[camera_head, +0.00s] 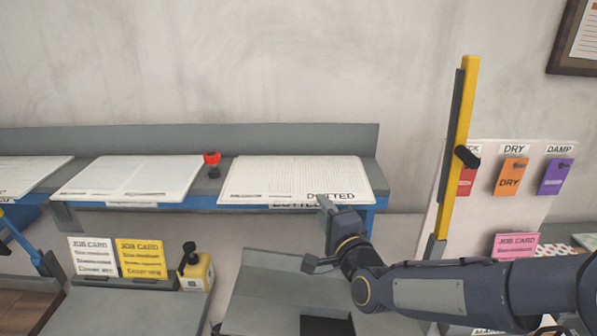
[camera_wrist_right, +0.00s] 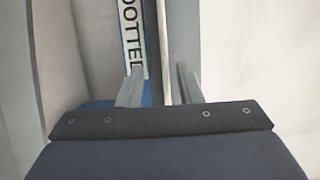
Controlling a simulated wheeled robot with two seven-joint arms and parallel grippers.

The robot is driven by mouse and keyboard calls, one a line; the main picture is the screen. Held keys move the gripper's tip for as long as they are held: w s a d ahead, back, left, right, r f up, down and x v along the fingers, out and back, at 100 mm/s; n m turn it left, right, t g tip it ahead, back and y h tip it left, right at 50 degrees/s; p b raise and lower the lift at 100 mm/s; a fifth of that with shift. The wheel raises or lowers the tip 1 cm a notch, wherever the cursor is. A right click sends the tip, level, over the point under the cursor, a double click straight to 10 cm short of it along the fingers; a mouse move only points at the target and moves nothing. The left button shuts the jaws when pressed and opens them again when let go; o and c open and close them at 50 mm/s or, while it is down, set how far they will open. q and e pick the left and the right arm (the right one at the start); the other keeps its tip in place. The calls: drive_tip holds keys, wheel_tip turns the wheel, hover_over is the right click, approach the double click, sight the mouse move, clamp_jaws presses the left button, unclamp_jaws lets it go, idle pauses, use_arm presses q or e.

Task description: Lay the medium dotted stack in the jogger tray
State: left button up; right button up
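A wide white stack with a dotted pattern (camera_head: 285,177) lies on the right part of the shelf, over a label reading DOTTED (camera_wrist_right: 133,35). My right gripper (camera_head: 325,203) is at the front edge of this stack, near its right corner. In the right wrist view the gripper's fingers (camera_wrist_right: 158,88) are apart, with the stack's thin edge (camera_wrist_right: 164,45) between them; contact is not clear. A grey sloped tray (camera_head: 275,300) stands below, partly behind my right arm; I cannot tell whether it is the jogger tray.
Other paper stacks (camera_head: 130,175) lie further left on the blue-fronted shelf, with a red-topped knob (camera_head: 212,160) between. Job cards (camera_head: 141,258) and a yellow block with a black lever (camera_head: 197,270) stand below. A yellow upright bar (camera_head: 458,150) rises at the right.

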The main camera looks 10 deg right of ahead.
drive_tip(key=w+p, duration=0.1)
drive_tip(key=w, duration=0.1)
drive_tip(key=w+p, duration=0.1)
drive_tip(key=w, duration=0.1)
drive_tip(key=shift+r, duration=0.4)
drive_tip(key=shift+w+a+f, duration=0.1)
drive_tip(key=shift+w+a, duration=0.05)
drive_tip(key=shift+w, duration=0.45)
clamp_jaws()
